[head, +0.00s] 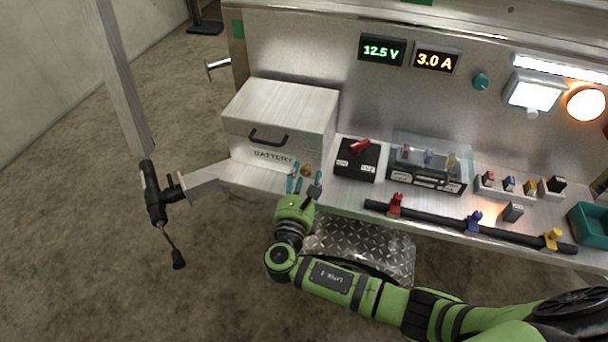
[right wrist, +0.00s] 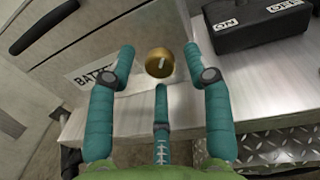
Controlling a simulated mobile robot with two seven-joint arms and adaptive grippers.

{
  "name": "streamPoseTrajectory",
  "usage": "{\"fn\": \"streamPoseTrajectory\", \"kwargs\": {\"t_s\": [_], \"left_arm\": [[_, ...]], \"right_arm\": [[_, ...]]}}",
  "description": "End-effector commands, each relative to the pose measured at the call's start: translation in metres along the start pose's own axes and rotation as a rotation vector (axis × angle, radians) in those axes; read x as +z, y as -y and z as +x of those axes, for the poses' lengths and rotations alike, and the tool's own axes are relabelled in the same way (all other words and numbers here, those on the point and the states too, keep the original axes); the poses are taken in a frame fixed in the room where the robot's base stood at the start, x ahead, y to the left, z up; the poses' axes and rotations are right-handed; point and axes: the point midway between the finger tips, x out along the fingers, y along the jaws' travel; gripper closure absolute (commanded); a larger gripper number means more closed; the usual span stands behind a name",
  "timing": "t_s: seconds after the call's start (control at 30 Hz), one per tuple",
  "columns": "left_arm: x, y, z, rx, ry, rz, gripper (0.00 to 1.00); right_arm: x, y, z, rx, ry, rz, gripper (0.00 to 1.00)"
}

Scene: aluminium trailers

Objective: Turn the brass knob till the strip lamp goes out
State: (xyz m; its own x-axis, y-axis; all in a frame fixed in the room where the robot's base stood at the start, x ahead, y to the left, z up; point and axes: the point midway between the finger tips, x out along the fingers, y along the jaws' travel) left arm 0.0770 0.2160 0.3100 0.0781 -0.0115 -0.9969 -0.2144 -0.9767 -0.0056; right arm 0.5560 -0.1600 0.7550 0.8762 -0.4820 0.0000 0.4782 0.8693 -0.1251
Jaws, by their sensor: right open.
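The brass knob (right wrist: 159,63) is a small round knob with a pale mark on its face, beside the battery box label in the right wrist view. It shows small in the head view (head: 306,170), partly behind the fingers. My right gripper (head: 302,180) has teal fingers spread open. In the right wrist view the fingertips (right wrist: 158,70) stand on either side of the knob, with a third finger below it; whether any touches it I cannot tell. The strip lamp (head: 560,68) at the upper right is lit bright white. My left gripper is not in view.
The battery box (head: 283,112) stands left of the knob. A black switch box (head: 356,160) with a red lever sits to its right. A clear-covered fuse box (head: 428,168) and a black bar (head: 470,226) with coloured clamps lie farther right. A square lamp (head: 533,93) and round lamp (head: 586,104) are lit.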

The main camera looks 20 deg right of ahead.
Motion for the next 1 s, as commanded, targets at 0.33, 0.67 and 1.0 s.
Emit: {"fn": "streamPoseTrajectory", "kwargs": {"t_s": [0.33,0.67,1.0], "left_arm": [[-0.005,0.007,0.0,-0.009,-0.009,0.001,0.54],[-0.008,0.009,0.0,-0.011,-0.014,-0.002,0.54],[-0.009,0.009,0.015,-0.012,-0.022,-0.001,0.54]], "right_arm": [[-0.001,0.001,0.009,0.0,-0.001,0.001,0.49],[-0.001,0.0,0.009,0.0,-0.001,0.001,1.0],[-0.004,0.0,0.009,-0.005,0.023,0.295,1.0]]}}
